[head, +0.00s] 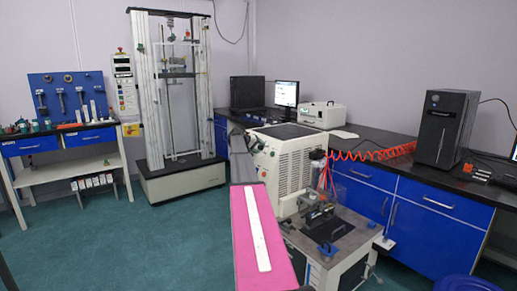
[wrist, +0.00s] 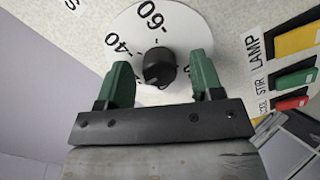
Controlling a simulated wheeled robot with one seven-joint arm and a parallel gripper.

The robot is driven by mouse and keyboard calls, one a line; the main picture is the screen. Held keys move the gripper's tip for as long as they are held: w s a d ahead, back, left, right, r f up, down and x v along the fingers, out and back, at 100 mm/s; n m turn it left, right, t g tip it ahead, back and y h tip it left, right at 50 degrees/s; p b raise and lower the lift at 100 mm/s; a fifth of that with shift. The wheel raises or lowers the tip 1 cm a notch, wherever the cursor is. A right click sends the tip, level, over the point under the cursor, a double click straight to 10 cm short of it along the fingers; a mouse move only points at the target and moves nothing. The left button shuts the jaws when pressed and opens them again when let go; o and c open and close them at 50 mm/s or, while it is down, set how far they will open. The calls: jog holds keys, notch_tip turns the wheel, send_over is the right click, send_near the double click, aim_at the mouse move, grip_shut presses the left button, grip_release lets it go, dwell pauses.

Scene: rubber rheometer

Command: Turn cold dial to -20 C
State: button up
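The cold dial is a black knob (wrist: 158,64) on a round white scale plate (wrist: 190,30) in the wrist view. The mark -60 shows above the knob and -40 to its left. Part of another mark shows at the right, beside a finger. The -20 mark is not visible; the fingers and gripper body cover the lower scale. My gripper (wrist: 162,80) is open, with one green finger on each side of the knob and a gap on both sides. Which mark the knob points to is unclear. The gripper cannot be made out clearly in the head view.
To the right of the dial are a LAMP label, a yellow switch (wrist: 298,40), a green switch (wrist: 297,78) and a red switch (wrist: 292,103). In the head view a beige machine (head: 292,165) stands by the blue-fronted bench (head: 360,195). Green floor is free at the left.

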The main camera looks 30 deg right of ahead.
jog(key=v, duration=1)
jog(key=shift+a+r, duration=0.25)
jog(key=shift+a, duration=0.05)
jog(key=s+a+f+n+t+y, duration=0.1)
jog(key=s+a+f+n+y, duration=0.15)
jog(key=s+a+f, duration=0.85)
jog(key=s+a+f+n+y, duration=0.1)
jog(key=s+a+f+y, duration=0.45)
jog(key=a+f, duration=0.85)
jog(key=s+a+f+y, duration=0.1)
jog(key=s+a+f, duration=0.2)
jog(key=s+a, duration=0.4)
jog(key=s+a+f+y, duration=0.1)
jog(key=s+a+f, duration=0.2)
jog(key=s+a, duration=0.4)
jog(key=s+a+f+n+g+y, duration=0.1)
jog(key=s+a+f, duration=0.3)
jog(key=s+a, duration=0.3)
jog(key=s, duration=0.4)
jog(key=shift+y, duration=0.4)
jog(key=shift+s, duration=0.1)
